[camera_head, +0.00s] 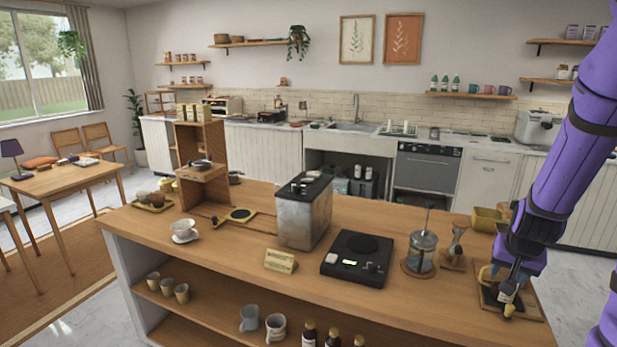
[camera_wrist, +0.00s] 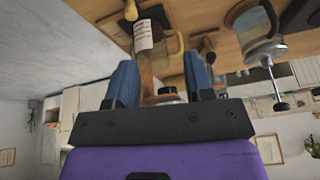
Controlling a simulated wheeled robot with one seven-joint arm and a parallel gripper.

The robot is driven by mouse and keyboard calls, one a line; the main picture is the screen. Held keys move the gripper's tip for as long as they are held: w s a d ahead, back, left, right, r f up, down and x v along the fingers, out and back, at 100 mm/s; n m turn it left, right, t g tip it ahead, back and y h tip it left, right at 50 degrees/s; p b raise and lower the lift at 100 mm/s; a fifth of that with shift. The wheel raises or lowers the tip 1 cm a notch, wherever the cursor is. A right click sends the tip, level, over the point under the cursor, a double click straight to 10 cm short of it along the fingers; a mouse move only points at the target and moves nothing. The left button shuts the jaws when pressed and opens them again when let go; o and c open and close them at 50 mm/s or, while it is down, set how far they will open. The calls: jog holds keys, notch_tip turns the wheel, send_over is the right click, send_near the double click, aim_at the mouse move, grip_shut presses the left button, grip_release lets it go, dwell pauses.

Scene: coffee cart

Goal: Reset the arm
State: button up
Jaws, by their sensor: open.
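My purple arm reaches down at the right of the head view, and my gripper (camera_head: 503,274) is low over the right end of the wooden counter (camera_head: 385,225). In the wrist view, which looks upside down, my gripper (camera_wrist: 161,66) has its two blue fingers spread apart. A small bottle with a white label (camera_wrist: 143,36) stands just beyond the fingertips; it also shows in the head view (camera_head: 507,291). I cannot tell whether the fingers touch it. The bottle is on or beside a dark tray (camera_head: 527,309) with a yellow piece near it.
A French press (camera_head: 422,252) and a pour-over stand (camera_head: 454,250) are left of my gripper. A black scale (camera_head: 357,258) and a metal grinder box (camera_head: 304,215) stand farther left. A yellow container (camera_head: 487,219) sits behind my gripper. Open air lies above the counter.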

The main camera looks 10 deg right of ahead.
jog(key=s+a+r+n+t+y, duration=0.1)
jog(key=s+a+r+n, duration=0.1)
jog(key=a+r, duration=0.55)
jog(key=s+a+r+n+y, duration=0.1)
jog(key=s+a+r+n, duration=0.1)
jog(key=a+r, duration=0.6)
jog(key=s+a+r+n, duration=0.2)
jog(key=s+a+r, duration=0.2)
jog(key=s, duration=0.2)
jog(key=s+a+r+n, duration=0.2)
jog(key=s+a+r, duration=0.2)
jog(key=s, duration=0.3)
jog(key=shift+s+a+r+y, duration=0.15)
jog(key=shift+s+r+y, duration=0.1)
jog(key=shift+r+y, duration=0.1)
